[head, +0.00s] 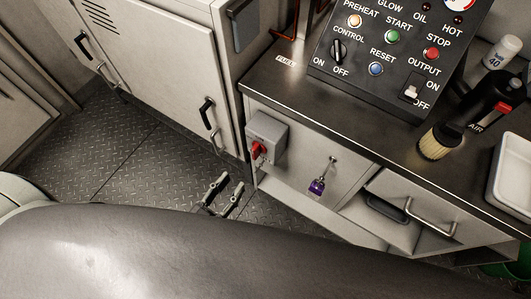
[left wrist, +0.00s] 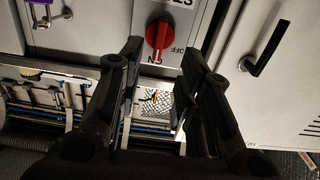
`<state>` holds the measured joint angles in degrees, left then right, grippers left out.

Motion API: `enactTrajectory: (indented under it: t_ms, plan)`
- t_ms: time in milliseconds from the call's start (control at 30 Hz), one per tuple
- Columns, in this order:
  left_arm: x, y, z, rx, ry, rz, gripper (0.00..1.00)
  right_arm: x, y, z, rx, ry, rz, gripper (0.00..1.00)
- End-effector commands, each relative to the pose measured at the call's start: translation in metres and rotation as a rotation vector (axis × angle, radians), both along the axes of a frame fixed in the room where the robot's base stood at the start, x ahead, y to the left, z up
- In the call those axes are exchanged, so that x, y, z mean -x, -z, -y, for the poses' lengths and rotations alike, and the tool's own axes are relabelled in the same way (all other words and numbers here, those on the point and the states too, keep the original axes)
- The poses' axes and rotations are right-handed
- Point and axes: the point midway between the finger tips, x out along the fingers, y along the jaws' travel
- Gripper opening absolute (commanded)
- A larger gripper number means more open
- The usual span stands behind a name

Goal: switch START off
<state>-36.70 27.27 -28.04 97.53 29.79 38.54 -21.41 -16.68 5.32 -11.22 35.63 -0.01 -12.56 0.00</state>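The word START is on the black sloped control panel (head: 350,75), above a green button (head: 393,36). A grey switch box (head: 268,135) with a red rotary knob (head: 258,149) is fixed to the cabinet front below. In the left wrist view the red knob (left wrist: 158,38) stands upright, its lower end at ON and OFF to the right; its upper label is cut off. My left gripper (head: 222,194) is open and empty below and left of the box. In the left wrist view its fingers (left wrist: 162,48) flank the knob without touching it. My right gripper is not in view.
A key with a purple tag (head: 317,187) hangs right of the box. A drawer (head: 425,210) is farther right. A dark-handled cabinet door (head: 165,60) stands left. The floor (head: 130,150) at left is clear.

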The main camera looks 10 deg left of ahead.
Motion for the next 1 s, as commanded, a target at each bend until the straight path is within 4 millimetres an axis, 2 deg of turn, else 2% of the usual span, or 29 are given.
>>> enactTrajectory:
  t_ms: [167, 367, 533, 700, 1000]
  plan:
    - [-0.009, -0.011, 0.004, 0.016, -0.004, 0.026, 0.33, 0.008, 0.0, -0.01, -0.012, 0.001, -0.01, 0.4]
    - [-0.042, -0.011, 0.016, 0.017, -0.005, 0.027, 0.33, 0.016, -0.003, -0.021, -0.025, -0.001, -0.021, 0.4]
    - [-0.072, -0.011, 0.027, 0.016, -0.005, 0.026, 0.33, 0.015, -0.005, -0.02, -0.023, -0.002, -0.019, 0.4]
    - [-0.093, -0.01, 0.034, 0.016, -0.004, 0.023, 0.33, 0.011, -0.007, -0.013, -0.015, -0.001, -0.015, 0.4]
    - [-0.102, -0.009, 0.038, 0.015, -0.003, 0.02, 0.33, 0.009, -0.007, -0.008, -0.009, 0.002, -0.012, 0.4]
